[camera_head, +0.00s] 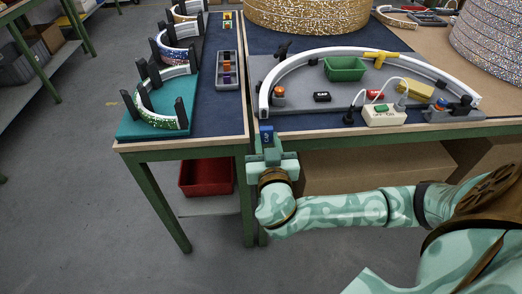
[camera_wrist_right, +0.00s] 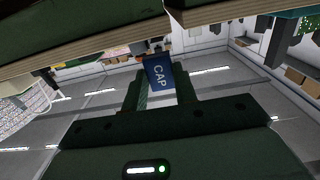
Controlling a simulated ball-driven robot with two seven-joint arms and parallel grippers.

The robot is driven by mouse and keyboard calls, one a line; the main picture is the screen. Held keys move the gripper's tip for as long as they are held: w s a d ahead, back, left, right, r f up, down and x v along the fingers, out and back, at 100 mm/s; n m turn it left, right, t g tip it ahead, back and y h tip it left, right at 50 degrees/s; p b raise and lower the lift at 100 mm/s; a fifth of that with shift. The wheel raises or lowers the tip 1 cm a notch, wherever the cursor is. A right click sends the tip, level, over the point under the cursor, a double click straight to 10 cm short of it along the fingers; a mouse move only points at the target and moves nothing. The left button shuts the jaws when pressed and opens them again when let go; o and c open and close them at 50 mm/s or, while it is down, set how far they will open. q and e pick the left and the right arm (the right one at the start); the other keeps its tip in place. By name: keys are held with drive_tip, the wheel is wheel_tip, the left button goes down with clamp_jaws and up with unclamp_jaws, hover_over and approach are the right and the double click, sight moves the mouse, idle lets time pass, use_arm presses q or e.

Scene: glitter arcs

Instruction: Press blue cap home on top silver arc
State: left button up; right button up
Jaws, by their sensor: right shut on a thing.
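My right gripper (camera_head: 268,150) is shut on a blue cap (camera_head: 267,134), at the front table edge just below the left end of a large pale silver arc (camera_head: 345,52). The arc lies on a grey board (camera_head: 300,122), with dark end pieces. In the right wrist view the blue cap (camera_wrist_right: 159,74), lettered CAP, sits between the two dark fingers of the gripper (camera_wrist_right: 160,90). The cap appears apart from the arc; the exact gap is hard to tell. My left gripper is not in view.
Smaller arcs with dark posts stand left, one on a teal base (camera_head: 130,122). A grey tray (camera_head: 228,84) holds small coloured pieces. A glittery drum (camera_head: 310,15) stands behind.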

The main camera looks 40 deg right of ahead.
sight(264, 114)
drive_tip(key=shift+w+d, duration=0.15)
drive_tip(key=shift+d, duration=0.1)
drive_tip(key=shift+w+d, duration=0.2)
drive_tip(key=shift+w, duration=0.15)
drive_tip(key=b+x, duration=0.2)
drive_tip(key=x, duration=0.2)
drive_tip(key=shift+x, duration=1.05)
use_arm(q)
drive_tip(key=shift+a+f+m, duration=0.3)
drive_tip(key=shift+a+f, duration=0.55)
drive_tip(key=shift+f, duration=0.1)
use_arm(e)
drive_tip(key=shift+r, duration=0.1)
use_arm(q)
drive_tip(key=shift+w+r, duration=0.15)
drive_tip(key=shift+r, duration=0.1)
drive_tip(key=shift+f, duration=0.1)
use_arm(e)
drive_tip(key=shift+w+d, duration=0.3)
drive_tip(key=shift+w, duration=0.15)
drive_tip(key=o, duration=1.5)
